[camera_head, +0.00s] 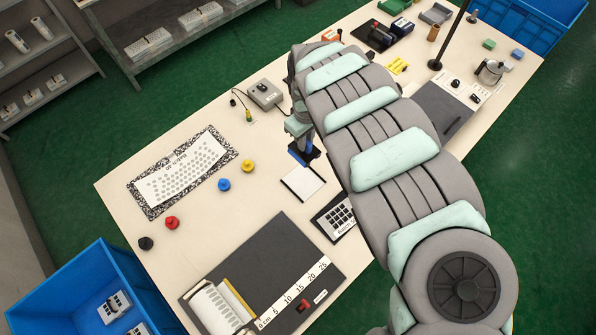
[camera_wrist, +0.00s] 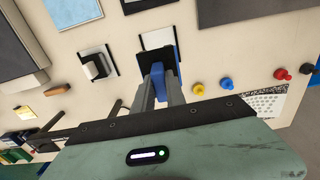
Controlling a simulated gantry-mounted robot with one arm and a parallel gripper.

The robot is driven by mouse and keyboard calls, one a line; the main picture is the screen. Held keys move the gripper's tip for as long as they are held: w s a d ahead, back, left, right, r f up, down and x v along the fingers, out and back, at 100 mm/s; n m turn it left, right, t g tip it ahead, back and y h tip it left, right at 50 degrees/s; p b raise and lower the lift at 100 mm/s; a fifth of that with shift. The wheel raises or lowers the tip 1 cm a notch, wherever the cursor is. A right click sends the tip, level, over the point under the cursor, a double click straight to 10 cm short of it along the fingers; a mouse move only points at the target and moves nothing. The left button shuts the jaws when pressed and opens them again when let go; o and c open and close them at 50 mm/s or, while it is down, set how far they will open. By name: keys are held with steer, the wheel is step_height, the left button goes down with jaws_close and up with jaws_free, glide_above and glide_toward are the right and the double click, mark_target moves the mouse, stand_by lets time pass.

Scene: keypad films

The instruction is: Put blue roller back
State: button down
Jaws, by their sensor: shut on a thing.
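My gripper (camera_head: 299,140) is shut on the blue roller (camera_wrist: 158,80), which shows between the two fingers in the wrist view. In the head view a blue sliver of it (camera_head: 297,156) shows below the gripper, beside my arm. My arm and fingers hide part of both.
A white pad with a dark border (camera_head: 303,183) lies close to the holder. Yellow (camera_head: 248,166) and blue (camera_head: 223,184) knobs, a perforated sheet (camera_head: 182,170) and a grey box (camera_head: 265,95) lie left of my arm. A dark mat (camera_head: 258,255) fills the near table.

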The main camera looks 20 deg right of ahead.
steer(key=f+b, duration=0.1)
steer(key=f, duration=1.7)
steer(key=shift+a, duration=0.2)
steer(key=shift+s+d+f, duration=0.1)
steer(key=shift+s+f, duration=0.05)
steer(key=shift+f, duration=0.35)
steer(key=shift+r, duration=0.1)
